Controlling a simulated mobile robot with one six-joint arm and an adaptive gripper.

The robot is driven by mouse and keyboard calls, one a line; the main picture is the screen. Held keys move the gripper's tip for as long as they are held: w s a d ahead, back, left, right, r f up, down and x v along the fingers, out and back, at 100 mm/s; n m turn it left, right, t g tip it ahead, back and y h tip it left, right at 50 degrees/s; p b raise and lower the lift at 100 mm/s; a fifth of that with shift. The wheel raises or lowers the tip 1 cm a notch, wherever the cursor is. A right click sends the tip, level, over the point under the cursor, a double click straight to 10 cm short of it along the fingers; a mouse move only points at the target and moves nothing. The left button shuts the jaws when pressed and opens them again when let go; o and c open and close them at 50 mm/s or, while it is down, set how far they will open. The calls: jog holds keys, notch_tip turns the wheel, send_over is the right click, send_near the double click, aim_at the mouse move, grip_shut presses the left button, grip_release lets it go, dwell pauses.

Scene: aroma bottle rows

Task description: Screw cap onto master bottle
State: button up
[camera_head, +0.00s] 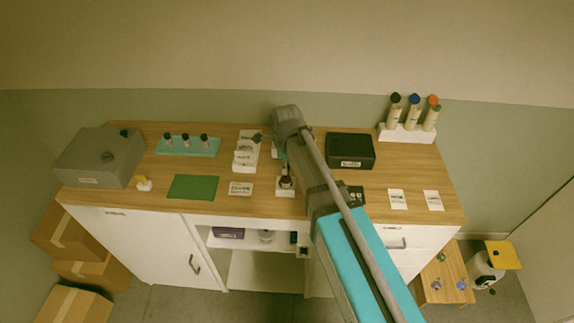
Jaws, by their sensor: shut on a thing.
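My gripper (284,166) hangs below the grey wrist at the middle of the worktop, partly hidden by the arm. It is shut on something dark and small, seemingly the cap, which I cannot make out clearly. Just below it a small dark bottle (286,183), apparently the master bottle, stands upright in a white holder (285,193). The gripper is over the bottle's top; whether the cap touches the neck is too small to tell.
Three small dark-capped bottles stand on a teal tray (188,147) at the left. A green mat (193,187) lies in front. A grey box (100,158) is far left, a black box (350,151) right of the arm. Tall bottles stand in a white rack (406,134) at the back right.

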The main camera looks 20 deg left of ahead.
jog(key=shift+f+b, duration=1.5)
jog(key=shift+f, duration=0.05)
dwell(2.8)
dwell(0.4)
jog(key=o, duration=0.8)
jog(key=shift+c, duration=0.4)
jog(key=shift+r, duration=0.2)
